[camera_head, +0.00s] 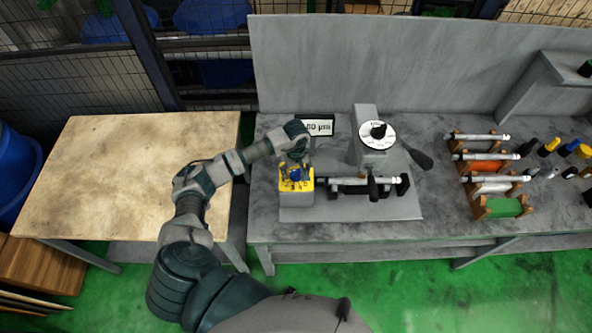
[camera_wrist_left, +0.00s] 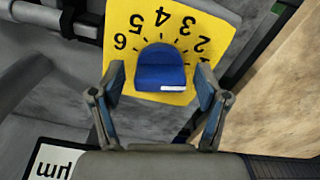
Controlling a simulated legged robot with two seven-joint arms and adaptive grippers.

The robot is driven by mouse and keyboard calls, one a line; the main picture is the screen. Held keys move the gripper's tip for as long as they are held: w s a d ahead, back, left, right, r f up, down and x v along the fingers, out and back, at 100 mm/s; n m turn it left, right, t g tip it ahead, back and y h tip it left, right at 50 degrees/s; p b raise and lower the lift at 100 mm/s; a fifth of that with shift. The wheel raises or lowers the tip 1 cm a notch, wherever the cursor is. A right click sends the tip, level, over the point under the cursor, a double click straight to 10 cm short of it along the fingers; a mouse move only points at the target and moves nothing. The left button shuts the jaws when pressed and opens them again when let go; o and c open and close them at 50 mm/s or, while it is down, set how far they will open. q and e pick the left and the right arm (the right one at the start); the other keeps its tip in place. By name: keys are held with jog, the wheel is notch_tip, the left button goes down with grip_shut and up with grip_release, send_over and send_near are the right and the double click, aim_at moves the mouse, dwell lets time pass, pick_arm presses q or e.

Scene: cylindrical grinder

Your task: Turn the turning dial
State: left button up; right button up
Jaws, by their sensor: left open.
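The turning dial is a blue knob (camera_head: 295,175) on a yellow numbered plate (camera_head: 304,186) atop a small grey box at the left of the grinder. In the left wrist view the blue knob (camera_wrist_left: 161,70) sits in the middle of the yellow plate (camera_wrist_left: 200,25), with numbers around it and a white mark on its near edge. My left gripper (camera_head: 295,168) reaches down over it. In the left wrist view the gripper (camera_wrist_left: 160,82) is open, with one finger on each side of the knob and gaps between. My right gripper is not in view.
A display reading in µm (camera_head: 319,127) stands just behind the dial box. The grinder with its round white dial (camera_head: 377,134) and a long cylinder (camera_head: 390,184) is to the right. Racks with rods (camera_head: 480,138) stand further right. A wooden table (camera_head: 110,170) at left is bare.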

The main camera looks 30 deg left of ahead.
pick_arm(q)
jog(key=c, duration=1.1)
